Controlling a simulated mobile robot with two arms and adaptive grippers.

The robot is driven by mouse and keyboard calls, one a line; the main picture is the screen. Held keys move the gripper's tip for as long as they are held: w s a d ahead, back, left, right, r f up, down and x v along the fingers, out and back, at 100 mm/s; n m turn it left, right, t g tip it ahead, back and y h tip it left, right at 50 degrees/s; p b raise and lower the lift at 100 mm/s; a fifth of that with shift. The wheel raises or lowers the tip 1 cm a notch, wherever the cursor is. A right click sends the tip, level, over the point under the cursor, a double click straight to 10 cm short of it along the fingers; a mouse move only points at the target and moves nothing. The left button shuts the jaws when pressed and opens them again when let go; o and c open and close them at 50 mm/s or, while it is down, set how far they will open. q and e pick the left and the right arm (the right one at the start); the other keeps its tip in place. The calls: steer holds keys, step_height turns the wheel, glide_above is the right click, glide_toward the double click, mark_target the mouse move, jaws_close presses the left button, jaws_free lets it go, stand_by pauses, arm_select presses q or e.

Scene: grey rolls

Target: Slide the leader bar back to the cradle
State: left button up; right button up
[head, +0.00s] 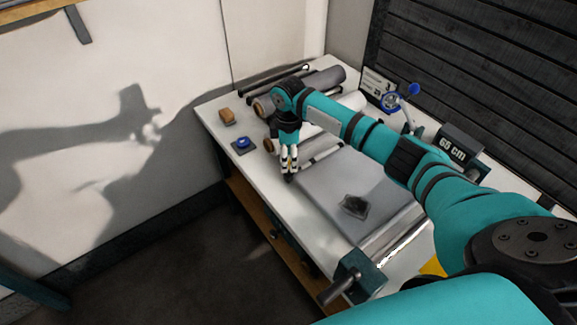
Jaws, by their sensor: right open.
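My right gripper (289,176) points down over the near edge of the white table, at the left end of the grey sheet (335,195). Its fingers look slightly apart, with nothing visible held. Rolls (324,80) lie at the table's far left, partly hidden by my right arm. I cannot make out which part is the cradle. My left gripper is out of view.
A dark lump (354,206) sits on the sheet. A teal block with a handle (354,276) stands at the near right corner. A "60 cm" sign (459,147) stands behind.

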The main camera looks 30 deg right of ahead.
step_height(320, 180, up, 7)
steer(key=shift+f, duration=0.2)
